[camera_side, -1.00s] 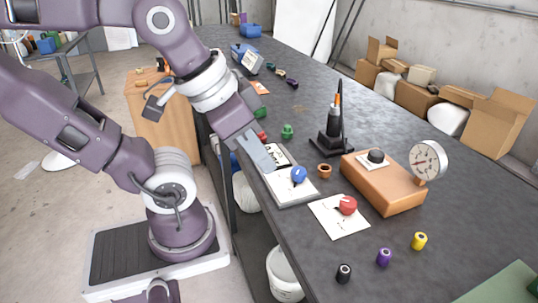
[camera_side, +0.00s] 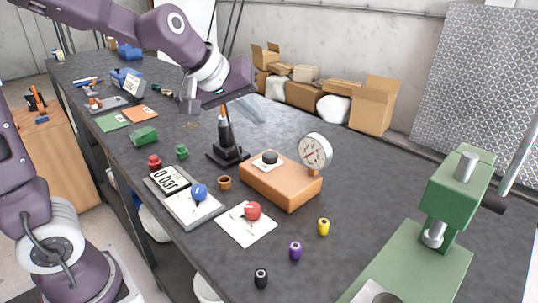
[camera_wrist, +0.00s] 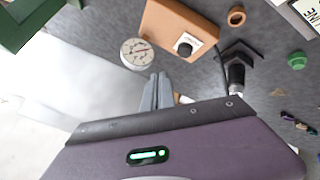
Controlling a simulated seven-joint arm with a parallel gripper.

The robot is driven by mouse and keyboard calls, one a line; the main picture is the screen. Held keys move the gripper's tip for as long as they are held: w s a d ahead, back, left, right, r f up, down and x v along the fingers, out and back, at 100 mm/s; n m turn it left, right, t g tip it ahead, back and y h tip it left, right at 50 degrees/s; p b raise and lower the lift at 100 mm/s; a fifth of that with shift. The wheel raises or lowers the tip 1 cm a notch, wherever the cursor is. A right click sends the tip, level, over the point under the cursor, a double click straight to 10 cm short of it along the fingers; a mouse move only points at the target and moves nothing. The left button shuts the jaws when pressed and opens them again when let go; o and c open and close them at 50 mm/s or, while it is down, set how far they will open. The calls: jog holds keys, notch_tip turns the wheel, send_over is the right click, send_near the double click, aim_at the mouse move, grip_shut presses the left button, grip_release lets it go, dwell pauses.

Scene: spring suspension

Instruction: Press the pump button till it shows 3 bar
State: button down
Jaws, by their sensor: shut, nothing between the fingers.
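An orange-brown box (camera_side: 281,184) stands on the dark table with a black button (camera_side: 269,157) on a white plate on its top. A round white gauge (camera_side: 315,152) with a red needle stands at its right end. The box (camera_wrist: 170,25), button (camera_wrist: 185,47) and gauge (camera_wrist: 137,54) also show in the wrist view. My gripper (camera_side: 262,117) is shut and empty, above the table behind the box. In the wrist view its fingertips (camera_wrist: 158,76) point toward the gauge, apart from the button.
A black stand with an upright rod (camera_side: 226,142) is left of the box, close to my gripper. Blue (camera_side: 199,192) and red (camera_side: 252,211) knobs sit on white plates in front. A green press (camera_side: 450,205) stands at the right. Small coloured cylinders lie along the front.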

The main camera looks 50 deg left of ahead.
jog(key=w+a+f+n+y, duration=0.2)
jog(key=w+a, duration=0.3)
jog(key=w, duration=0.3)
jog(key=shift+w+f+n+t, duration=0.2)
jog(key=shift+f+n+t, duration=0.2)
jog(key=shift+n, duration=0.3)
send_near(272, 153)
jog(key=shift+w+a+f, duration=0.15)
jog(key=shift+w+f, duration=0.3)
jog(key=shift+w, duration=0.4)
jog(key=shift+w+a+f, duration=0.2)
jog(key=shift+w+f, duration=0.25)
jog(key=shift+w, duration=0.45)
jog(key=shift+w+a+f, duration=0.15)
jog(key=shift+w+f, duration=0.3)
jog(key=shift+w, duration=0.4)
jog(key=shift+f, duration=0.1)
jog(key=shift+f, duration=0.3)
jog(key=shift+f, duration=0.85)
jog(key=shift+r, duration=1.25)
